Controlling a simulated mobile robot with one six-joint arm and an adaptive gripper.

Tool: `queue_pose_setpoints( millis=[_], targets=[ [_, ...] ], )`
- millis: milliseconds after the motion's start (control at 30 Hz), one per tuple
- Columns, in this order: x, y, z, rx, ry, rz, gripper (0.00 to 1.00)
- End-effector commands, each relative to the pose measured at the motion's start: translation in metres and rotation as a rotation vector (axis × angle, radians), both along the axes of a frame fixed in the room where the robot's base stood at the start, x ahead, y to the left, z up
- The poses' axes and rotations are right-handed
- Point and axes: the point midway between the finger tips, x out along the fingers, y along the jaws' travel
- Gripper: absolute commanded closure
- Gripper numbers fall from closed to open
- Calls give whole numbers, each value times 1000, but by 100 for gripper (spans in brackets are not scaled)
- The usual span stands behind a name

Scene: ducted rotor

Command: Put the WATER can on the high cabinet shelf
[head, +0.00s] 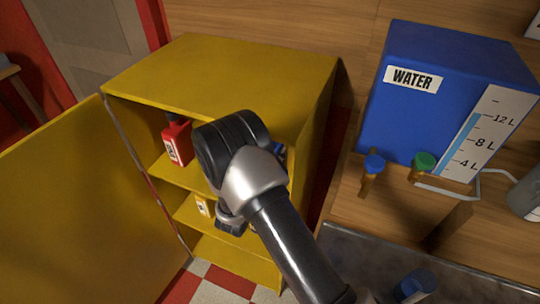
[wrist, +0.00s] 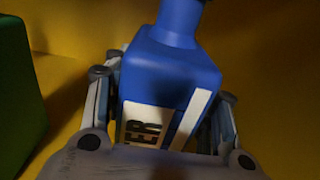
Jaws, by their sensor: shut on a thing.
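In the wrist view, my gripper (wrist: 165,100) is shut on the blue WATER can (wrist: 176,70), with a finger on each side. The can's white label, partly hidden by my gripper, shows the letters "ER". Yellow cabinet surfaces lie behind the can. In the head view, my arm reaches into the open yellow cabinet (head: 225,75) and hides my gripper. A small patch of blue, likely the WATER can (head: 279,150), shows just right of my wrist at the height of the upper shelf (head: 163,168). Whether the can touches the shelf cannot be told.
A red can (head: 177,143) stands on the upper shelf, left of my wrist. A pale-labelled can (head: 203,205) sits on a lower shelf. A green object (wrist: 18,90) is close left of my gripper. The cabinet door (head: 85,210) is open. A blue WATER tank (head: 430,100) stands right.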

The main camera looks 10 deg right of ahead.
Motion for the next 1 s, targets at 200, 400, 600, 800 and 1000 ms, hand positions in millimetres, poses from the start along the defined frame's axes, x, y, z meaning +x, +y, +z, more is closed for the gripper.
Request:
queue_pose_setpoints(
  millis=[200, 400, 600, 800, 1000],
  targets=[
    [0, 0, -2, -1, -4, 0, 94],
    [0, 0, -6, -1, -4, 0, 94],
    [0, 0, -10, -1, -4, 0, 94],
    [0, 0, -11, -1, -4, 0, 94],
    [0, 0, -11, -1, -3, 0, 42]
  ],
)
